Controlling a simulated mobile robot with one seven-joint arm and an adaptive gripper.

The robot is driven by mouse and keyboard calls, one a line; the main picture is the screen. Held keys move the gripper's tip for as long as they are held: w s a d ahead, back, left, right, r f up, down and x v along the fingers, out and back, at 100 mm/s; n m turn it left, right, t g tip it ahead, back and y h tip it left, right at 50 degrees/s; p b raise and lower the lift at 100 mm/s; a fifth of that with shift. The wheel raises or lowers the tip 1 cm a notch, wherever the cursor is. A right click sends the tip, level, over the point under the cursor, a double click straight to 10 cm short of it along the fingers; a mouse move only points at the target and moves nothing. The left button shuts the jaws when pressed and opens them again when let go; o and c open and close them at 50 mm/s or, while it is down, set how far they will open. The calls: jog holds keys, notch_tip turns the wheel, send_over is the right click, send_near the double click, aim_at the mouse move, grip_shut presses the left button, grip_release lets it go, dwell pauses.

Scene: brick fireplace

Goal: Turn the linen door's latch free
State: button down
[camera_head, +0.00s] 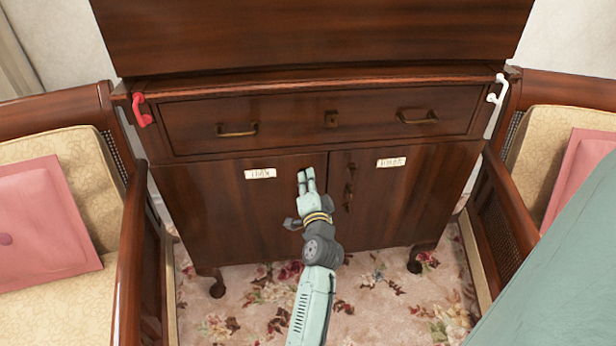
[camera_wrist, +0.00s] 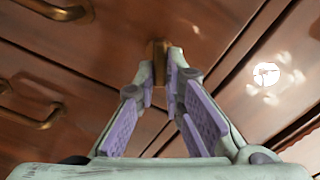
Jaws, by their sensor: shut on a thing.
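The dark wooden cabinet has two lower doors. The left door (camera_head: 240,215) and the right door (camera_head: 400,215) each carry a small white label, the left label (camera_head: 260,173) and the right label (camera_head: 390,162); their lettering is too small to read surely. My gripper (camera_head: 307,173) is at the upper inner corner of the left door. In the wrist view my gripper (camera_wrist: 165,62) is shut on a brass latch (camera_wrist: 158,47), whose top shows between the fingertips. In the head view my fingers hide this latch. Brass fittings (camera_head: 348,190) show on the right door's inner edge.
A drawer (camera_head: 285,120) with brass pulls lies above the doors. A red hook (camera_head: 140,110) and a white hook (camera_head: 496,90) are at the cabinet's upper corners. Armchairs flank it, their wooden arms (camera_head: 145,250) close by. Flowered carpet (camera_head: 385,300) lies in front.

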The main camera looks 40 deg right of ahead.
jog(key=m+p, duration=0.1)
jog(key=m, duration=0.1)
jog(key=m+p, duration=0.1)
jog(key=m, duration=0.2)
jog(key=shift+s+f+m, duration=0.1)
jog(key=shift+f+m, duration=0.1)
jog(key=shift+m, duration=0.1)
jog(key=shift+d+p, duration=0.1)
jog(key=shift+p, duration=0.2)
jog(key=c, duration=1.7)
grip_release()
jog(key=v, duration=0.7)
jog(key=shift+s, duration=0.2)
